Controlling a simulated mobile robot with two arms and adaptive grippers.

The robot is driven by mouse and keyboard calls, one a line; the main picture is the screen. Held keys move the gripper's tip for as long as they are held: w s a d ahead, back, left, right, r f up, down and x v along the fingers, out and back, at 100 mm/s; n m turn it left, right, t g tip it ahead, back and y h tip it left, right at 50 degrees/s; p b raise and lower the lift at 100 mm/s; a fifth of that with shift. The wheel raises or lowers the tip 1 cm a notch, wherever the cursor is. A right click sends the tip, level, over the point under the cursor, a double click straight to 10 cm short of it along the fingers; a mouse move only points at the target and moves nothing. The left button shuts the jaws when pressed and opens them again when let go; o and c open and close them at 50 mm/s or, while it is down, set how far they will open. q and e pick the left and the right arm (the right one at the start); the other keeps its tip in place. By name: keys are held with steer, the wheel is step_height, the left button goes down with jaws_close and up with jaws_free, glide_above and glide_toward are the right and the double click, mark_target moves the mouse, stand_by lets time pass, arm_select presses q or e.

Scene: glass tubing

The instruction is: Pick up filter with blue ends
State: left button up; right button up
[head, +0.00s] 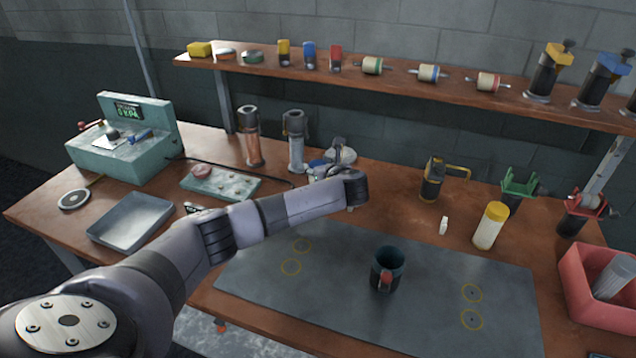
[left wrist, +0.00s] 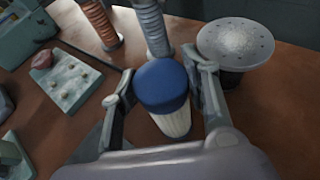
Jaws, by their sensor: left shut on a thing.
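The filter with blue ends shows in the left wrist view with a round blue cap (left wrist: 161,82) and a white ribbed body (left wrist: 174,123) below it. My left gripper (left wrist: 158,66) is shut on it, with one finger on each side of the filter. In the head view my left gripper (head: 333,172) is at the back middle of the bench, partly hidden by my wrist. A bit of blue (head: 316,166) shows beside it there; most of the filter is hidden. My right gripper is not in view.
A round perforated plate on a dark base (left wrist: 235,45) stands close right of the filter. Two ribbed columns (head: 250,135) (head: 295,140) stand behind. A teal board (head: 222,183) lies left. A dark mug (head: 386,270) stands on the grey mat (head: 330,290).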

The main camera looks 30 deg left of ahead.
arm_select(q)
steer(key=c, duration=0.6)
